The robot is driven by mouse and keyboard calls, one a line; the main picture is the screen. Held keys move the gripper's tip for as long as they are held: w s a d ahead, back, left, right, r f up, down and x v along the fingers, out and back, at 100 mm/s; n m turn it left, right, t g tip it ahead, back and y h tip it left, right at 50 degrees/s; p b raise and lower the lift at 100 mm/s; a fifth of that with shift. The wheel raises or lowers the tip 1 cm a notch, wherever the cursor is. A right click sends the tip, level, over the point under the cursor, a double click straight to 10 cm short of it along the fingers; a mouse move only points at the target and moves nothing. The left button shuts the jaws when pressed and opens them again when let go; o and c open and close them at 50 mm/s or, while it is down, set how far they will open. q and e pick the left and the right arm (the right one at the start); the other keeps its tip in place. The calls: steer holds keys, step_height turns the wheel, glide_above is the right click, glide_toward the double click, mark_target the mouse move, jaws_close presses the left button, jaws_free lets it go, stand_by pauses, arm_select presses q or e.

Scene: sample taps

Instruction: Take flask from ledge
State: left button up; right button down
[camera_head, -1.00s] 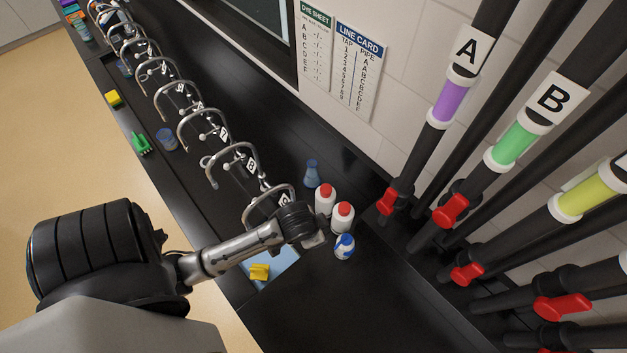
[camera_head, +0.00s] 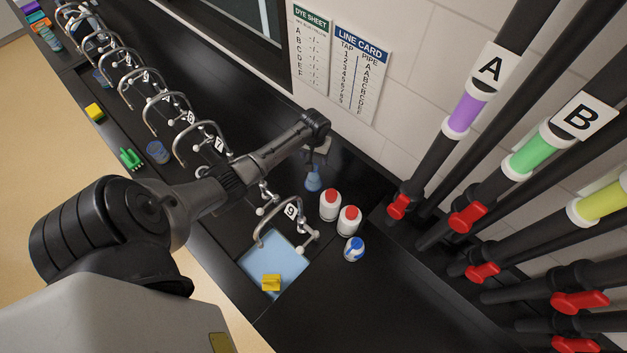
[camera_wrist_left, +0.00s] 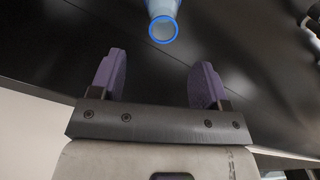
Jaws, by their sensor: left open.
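The blue flask (camera_head: 313,180) stands on the black ledge behind the taps, left of two white bottles with red caps. My left gripper (camera_head: 320,157) is right by the flask, above and behind its top in the head view. In the left wrist view, the open jaws (camera_wrist_left: 158,82) have purple-grey pads and nothing between them. The flask's round blue-rimmed mouth (camera_wrist_left: 163,28) is beyond the fingertips, roughly centred between them, and its body is cut off by the top edge. My right gripper is not in view.
White red-capped bottles (camera_head: 330,205) and a small blue-and-white bottle (camera_head: 354,249) stand right of the flask. Curved metal taps (camera_head: 287,215) line the sink. Pipes with red valves (camera_head: 467,217) rise at the right. A yellow item (camera_head: 271,282) sits on a blue mat (camera_head: 262,262).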

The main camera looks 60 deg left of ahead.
arm_select(q)
steer(key=b, duration=0.2)
glide_above(313, 176)
steer(key=w+a, duration=0.1)
step_height(313, 176, down, 5)
steer(key=f+b, duration=0.1)
steer(key=b, duration=0.1)
steer(key=f+b, duration=0.4)
steer(key=shift+a+f+b, duration=0.25)
steer(key=shift+b, duration=0.05)
steer(key=shift+c, duration=0.3)
jaws_close()
